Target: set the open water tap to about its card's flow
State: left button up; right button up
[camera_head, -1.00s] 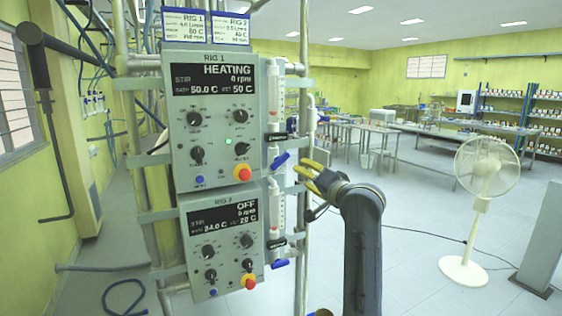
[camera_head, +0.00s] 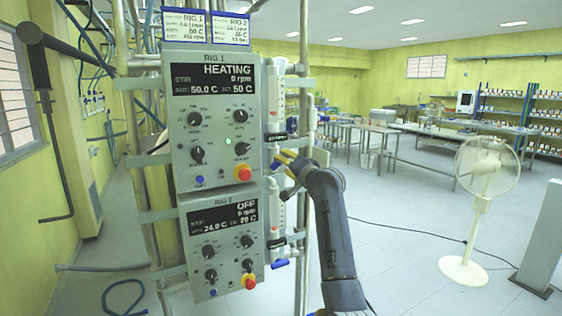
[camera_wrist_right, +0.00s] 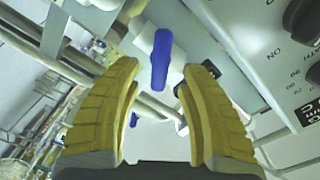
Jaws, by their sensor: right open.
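The RIG 1 water tap's blue handle (camera_head: 276,164) sits at the lower right of the RIG 1 panel, tilted and partly hidden by my right gripper (camera_head: 287,160). In the right wrist view this blue handle (camera_wrist_right: 161,60) stands ahead of and between the open yellow fingers (camera_wrist_right: 160,105), apparently touching neither. The RIG 2 tap's blue handle (camera_head: 280,264) lies nearly level below. The RIG 1 card (camera_head: 185,27) and RIG 2 card (camera_head: 231,29) hang on top; their flow figures are too small to read surely. A clear flow tube (camera_head: 277,90) stands above the upper tap. My left gripper is out of view.
The RIG 1 panel (camera_head: 215,160) reads HEATING, and the RIG 2 panel (camera_head: 224,270) reads OFF. A red knob (camera_head: 243,173) sits close left of the upper tap. A vertical metal post (camera_head: 304,80) stands just right. A white fan (camera_head: 487,170) stands far right on open floor.

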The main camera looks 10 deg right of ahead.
jog(key=shift+x, duration=2)
grip_shut()
